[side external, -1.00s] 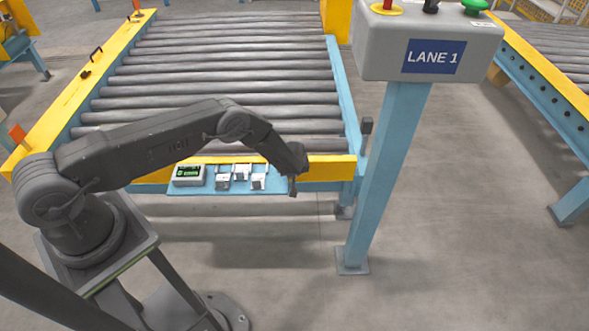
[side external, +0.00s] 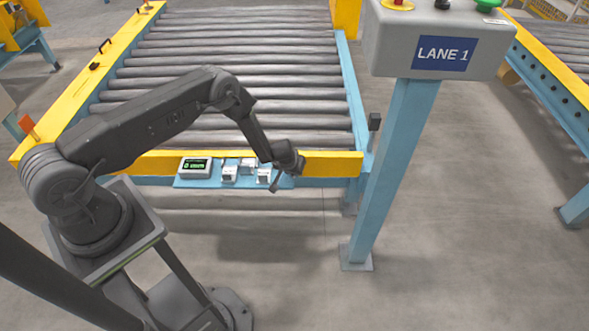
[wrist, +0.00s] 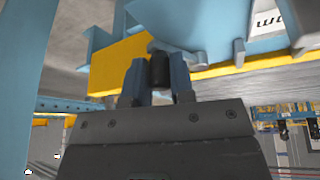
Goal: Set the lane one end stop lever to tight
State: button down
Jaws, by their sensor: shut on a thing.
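The lane one end stop lever shows only as a dark rounded grip (wrist: 160,69) in the wrist view. My gripper (wrist: 158,80) has a finger on each side of this grip and is shut on it. In the side external view my gripper (side external: 279,178) is at the front yellow beam (side external: 325,164) of the conveyor, right of the small white blocks. The lever is not clear there, and its tight or loose marking cannot be read. The blue sign on the grey box (side external: 441,54) reads LANE 1.
A blue shelf (side external: 205,184) under the yellow beam holds a device with a green display (side external: 195,167) and several white blocks (side external: 229,174), close left of my gripper. A blue post (side external: 388,170) stands to the right.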

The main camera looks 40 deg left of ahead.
jog(key=shift+s+a+m, duration=0.15)
jog(key=shift+m, duration=0.25)
dwell(0.3)
jog(key=c, duration=1)
grip_release()
jog(key=v, duration=1.4)
jog(key=shift+a, duration=0.15)
jog(key=shift+f, duration=0.1)
